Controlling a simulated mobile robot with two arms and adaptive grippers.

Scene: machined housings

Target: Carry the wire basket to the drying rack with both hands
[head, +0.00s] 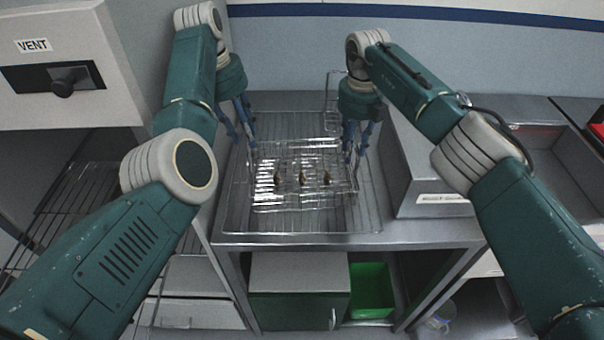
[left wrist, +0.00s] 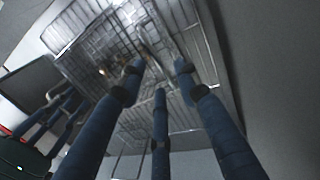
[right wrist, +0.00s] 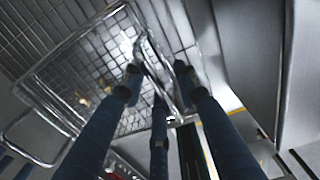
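The wire basket (head: 262,200) sits over the wire drying rack (head: 300,228) on the steel counter, with three small brownish parts (head: 302,176) in it. Whether the basket touches the rack cannot be told. My left gripper (head: 248,138) is at the basket's left side, its blue fingers pointing down and spread. My right gripper (head: 354,150) is at the right side, also with spread fingers. In the right wrist view the basket's rim (right wrist: 75,42) passes close to the fingertips. The left wrist view shows the basket (left wrist: 105,45) beyond my left fingertips. Both grippers look open.
A wire loop (head: 335,76) stands behind the basket. A steel basin (head: 435,190) stands to the right, close to my right arm. A cabinet marked VENT (head: 35,85) is at the left. A green bin (head: 371,290) is under the counter.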

